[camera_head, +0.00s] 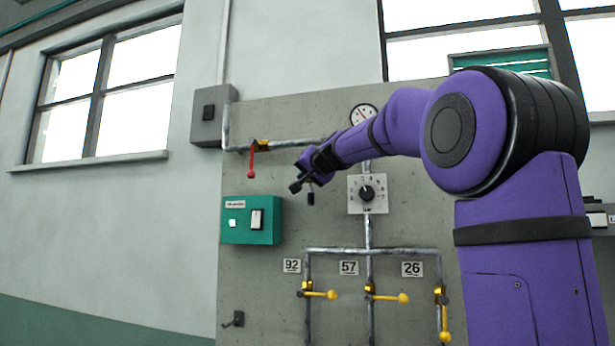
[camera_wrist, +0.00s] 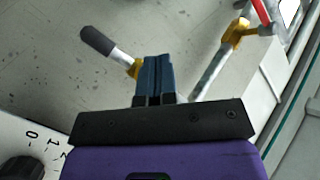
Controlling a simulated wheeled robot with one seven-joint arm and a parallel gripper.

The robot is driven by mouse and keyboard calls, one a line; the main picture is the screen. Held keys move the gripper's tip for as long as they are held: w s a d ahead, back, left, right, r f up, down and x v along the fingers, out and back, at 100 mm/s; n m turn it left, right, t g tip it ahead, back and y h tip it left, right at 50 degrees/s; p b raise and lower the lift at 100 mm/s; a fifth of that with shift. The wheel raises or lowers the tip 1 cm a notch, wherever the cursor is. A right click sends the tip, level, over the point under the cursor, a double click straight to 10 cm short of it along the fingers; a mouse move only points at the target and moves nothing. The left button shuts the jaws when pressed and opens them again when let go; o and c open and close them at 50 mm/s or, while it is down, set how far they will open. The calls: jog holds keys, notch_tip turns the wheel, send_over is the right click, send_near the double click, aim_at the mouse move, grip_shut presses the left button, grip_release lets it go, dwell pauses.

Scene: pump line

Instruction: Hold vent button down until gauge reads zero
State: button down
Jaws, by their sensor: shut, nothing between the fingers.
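The round white gauge (camera_head: 362,115) is on a pipe at the top of the grey panel; its needle is too small to read. My gripper (camera_head: 297,185) is shut and empty in front of the panel, below and left of the gauge. Its closed fingers also show in the wrist view (camera_wrist: 157,62). A black-handled lever (camera_head: 310,198) hangs just below my gripper. In the wrist view this lever (camera_wrist: 98,40) is on a brass fitting close to the fingertips; contact cannot be told. I cannot make out a vent button; my arm hides part of the panel.
A red-handled valve (camera_head: 251,160) is left of my gripper. A numbered dial (camera_head: 366,194) is to its right. A green box (camera_head: 252,220) with a lit lamp and a switch is lower left. Yellow-handled valves (camera_head: 388,297) sit below labels 92, 57 and 26.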

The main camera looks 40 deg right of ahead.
dwell(0.4)
jog(key=shift+w+d, duration=0.25)
jog(key=shift+d, duration=0.1)
jog(key=shift+w+d, duration=0.35)
jog(key=shift+d, duration=0.1)
dwell(3.0)
jog(key=shift+s+a, duration=0.1)
jog(key=shift+a, duration=0.05)
dwell(0.9)
jog(key=shift+s+a, duration=0.5)
jog(key=shift+a, duration=0.15)
jog(key=s+a, duration=0.1)
jog(key=a, duration=0.1)
jog(key=s+a, duration=0.2)
dwell(0.5)
dwell(0.4)
